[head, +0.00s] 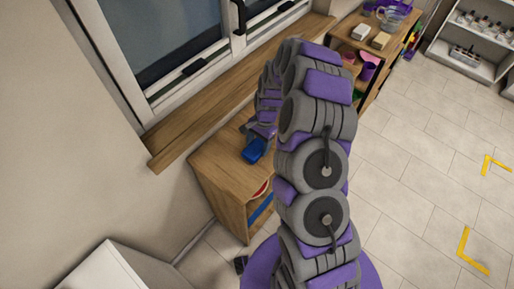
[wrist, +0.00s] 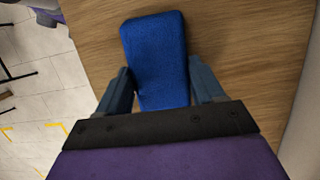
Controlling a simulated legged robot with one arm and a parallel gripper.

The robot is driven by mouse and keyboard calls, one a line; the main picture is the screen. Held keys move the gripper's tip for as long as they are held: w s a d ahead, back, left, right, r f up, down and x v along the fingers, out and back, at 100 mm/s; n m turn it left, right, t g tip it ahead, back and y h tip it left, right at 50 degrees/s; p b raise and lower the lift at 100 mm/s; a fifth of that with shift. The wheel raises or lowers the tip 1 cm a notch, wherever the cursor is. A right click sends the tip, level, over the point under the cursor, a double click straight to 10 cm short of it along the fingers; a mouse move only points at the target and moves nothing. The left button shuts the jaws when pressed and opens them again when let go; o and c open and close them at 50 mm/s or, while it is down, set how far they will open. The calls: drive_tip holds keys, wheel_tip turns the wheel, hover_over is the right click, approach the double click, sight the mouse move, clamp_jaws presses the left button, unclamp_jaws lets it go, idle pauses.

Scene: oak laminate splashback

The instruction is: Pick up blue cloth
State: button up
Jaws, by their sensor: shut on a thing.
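The blue cloth (wrist: 156,52) is a folded, rectangular pad over the wooden cabinet top in the wrist view. Its near end lies between the two fingers of my gripper (wrist: 163,92), which is shut on it. The far part of the cloth extends out beyond the fingertips. In the head view the cloth (head: 254,151) shows as a small blue patch at the end of my arm, above the low wooden cabinet. I cannot tell whether the cloth touches the cabinet top. My gripper is mostly hidden behind my arm there.
The low wooden cabinet (head: 213,172) stands against the wall under a wooden window sill (head: 215,103). A white box-like unit (head: 103,270) is at the lower left. A shelf with several items (head: 381,41) stands at the back. The tiled floor (head: 420,160) on the right is clear.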

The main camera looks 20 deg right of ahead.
sight(258, 148)
drive_tip(key=shift+d, duration=0.1)
drive_tip(key=shift+d, duration=0.1)
drive_tip(key=shift+d+r, duration=0.15)
drive_tip(key=shift+r, duration=0.05)
wheel_tip(258, 148, up, 3)
drive_tip(key=shift+f+p, duration=0.15)
drive_tip(key=shift+p, duration=0.35)
drive_tip(key=shift+s+r, duration=0.15)
drive_tip(key=shift+r, duration=0.15)
drive_tip(key=s+d+p, duration=0.1)
drive_tip(key=s+d, duration=0.1)
drive_tip(key=s, duration=0.5)
drive_tip(key=s+d+r+p, duration=0.1)
drive_tip(key=s+d, duration=0.2)
drive_tip(key=s, duration=0.4)
drive_tip(key=shift+s+d+r, duration=0.15)
drive_tip(key=shift+s+d, duration=0.1)
drive_tip(key=shift+s, duration=0.05)
